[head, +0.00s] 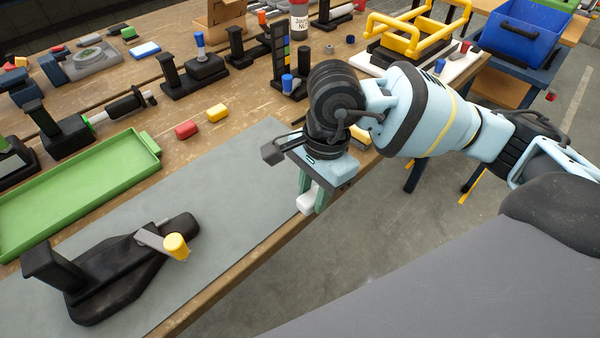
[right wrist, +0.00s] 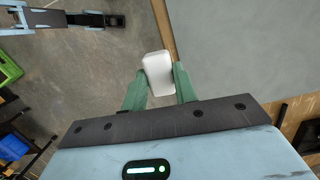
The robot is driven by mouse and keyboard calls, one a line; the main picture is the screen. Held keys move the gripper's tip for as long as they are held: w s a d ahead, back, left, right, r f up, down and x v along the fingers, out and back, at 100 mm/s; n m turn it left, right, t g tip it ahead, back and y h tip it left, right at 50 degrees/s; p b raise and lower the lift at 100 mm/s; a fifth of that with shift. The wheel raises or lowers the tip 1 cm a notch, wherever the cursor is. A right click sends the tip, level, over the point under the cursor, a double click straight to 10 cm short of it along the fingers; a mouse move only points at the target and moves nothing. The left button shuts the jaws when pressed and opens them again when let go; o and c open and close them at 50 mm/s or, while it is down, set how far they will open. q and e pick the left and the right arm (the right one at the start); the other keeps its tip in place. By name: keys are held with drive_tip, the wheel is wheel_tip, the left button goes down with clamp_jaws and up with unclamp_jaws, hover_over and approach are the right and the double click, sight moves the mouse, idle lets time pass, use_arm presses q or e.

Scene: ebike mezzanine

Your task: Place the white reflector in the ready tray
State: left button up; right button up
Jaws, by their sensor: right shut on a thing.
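The white reflector (head: 306,203) is a small white block held between the green fingers of my right gripper (head: 314,198). In the right wrist view the reflector (right wrist: 158,72) sits between both fingertips (right wrist: 158,84) and sticks out beyond them. My right gripper is shut on it, over the front edge of the workbench near the grey mat. A long green tray (head: 75,195), with raised rims and an empty floor, lies at the left of the bench, well apart from the gripper. No label shows on it. My left gripper is not in view.
A black stand with a yellow-tipped lever (head: 120,265) stands on the grey mat (head: 235,185), between gripper and tray's near side. Red (head: 187,130) and yellow (head: 217,113) blocks lie behind the mat. Black fixtures (head: 190,70) and a yellow-handled frame (head: 415,35) stand farther back.

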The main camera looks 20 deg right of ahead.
drive_tip(key=shift+s+r, duration=0.1)
drive_tip(key=shift+s, duration=0.9)
drive_tip(key=shift+d, duration=0.1)
